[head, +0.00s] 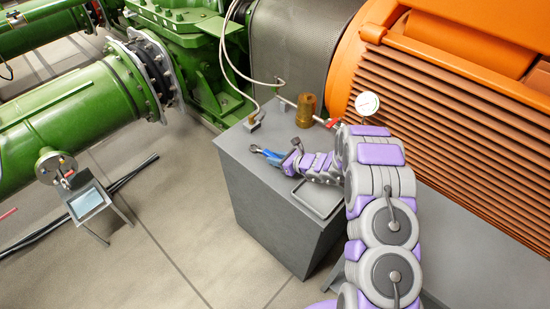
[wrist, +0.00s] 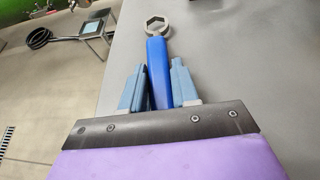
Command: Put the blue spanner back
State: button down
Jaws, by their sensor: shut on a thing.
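The blue spanner (wrist: 157,68) has a blue handle and a grey ring end with a six-sided opening. In the wrist view it points away from me, its handle between the two blue-grey fingers of my gripper (wrist: 158,82). My gripper is shut on the handle. In the head view the spanner (head: 268,154) shows at the left end of my gripper (head: 285,160), over the grey block's top. I cannot tell whether it touches that surface. The handle's rear end is hidden by the gripper. A shallow dark-rimmed tray (head: 325,207) lies on the block, partly under my arm.
The grey block (head: 270,220) carries a brass cylinder (head: 306,110), a small fitting (head: 252,124) with a pale hose, and a gauge (head: 367,103) stands behind. The orange ribbed motor (head: 460,120) is at right. Green pipework (head: 75,125) and a small panel stand (head: 87,201) are at left.

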jog(key=shift+a+f, duration=0.1)
jog(key=shift+f, duration=0.15)
jog(key=shift+a+f, duration=0.1)
jog(key=c, duration=1.1)
grip_release()
jog(key=shift+a, duration=0.15)
jog(key=o, duration=0.3)
jog(key=shift+d, duration=0.2)
jog(key=shift+s+d, duration=0.1)
jog(key=shift+d, duration=0.05)
jog(key=shift+v, duration=0.85)
jog(key=shift+p+v, duration=0.7)
jog(key=shift+v, duration=1.25)
